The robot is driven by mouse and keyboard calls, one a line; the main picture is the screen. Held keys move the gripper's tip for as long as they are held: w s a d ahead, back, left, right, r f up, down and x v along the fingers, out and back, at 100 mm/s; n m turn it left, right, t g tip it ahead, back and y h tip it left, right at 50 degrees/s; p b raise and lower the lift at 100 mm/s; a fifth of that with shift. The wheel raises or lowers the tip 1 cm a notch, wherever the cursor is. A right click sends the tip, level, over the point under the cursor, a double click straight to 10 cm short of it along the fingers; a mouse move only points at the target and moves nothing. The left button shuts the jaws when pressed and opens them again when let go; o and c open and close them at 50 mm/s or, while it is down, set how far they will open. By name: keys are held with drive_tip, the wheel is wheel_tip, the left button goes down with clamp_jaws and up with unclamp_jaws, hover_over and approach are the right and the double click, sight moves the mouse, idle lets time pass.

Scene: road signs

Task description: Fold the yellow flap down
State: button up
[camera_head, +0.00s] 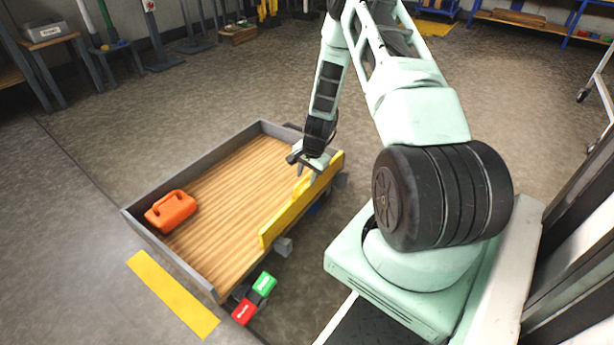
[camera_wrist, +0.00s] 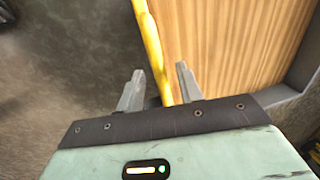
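The yellow flap (camera_head: 292,212) stands upright along the near right side of a low wooden cart bed (camera_head: 225,190). In the wrist view the flap's top edge (camera_wrist: 150,45) runs between my gripper's two fingers. My gripper (camera_head: 308,172) is over the far part of the flap, close to its top edge. In the wrist view my gripper (camera_wrist: 160,85) is open, with one finger on each side of the flap. I cannot tell whether either finger touches it.
An orange canister (camera_head: 171,211) stands in the left part of the bed. Red (camera_head: 243,311) and green (camera_head: 264,284) blocks are at the cart's near corner. A yellow strip (camera_head: 172,294) lies on the floor. Grey walls (camera_head: 190,165) edge other sides of the bed.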

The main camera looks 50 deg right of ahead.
clamp_jaws()
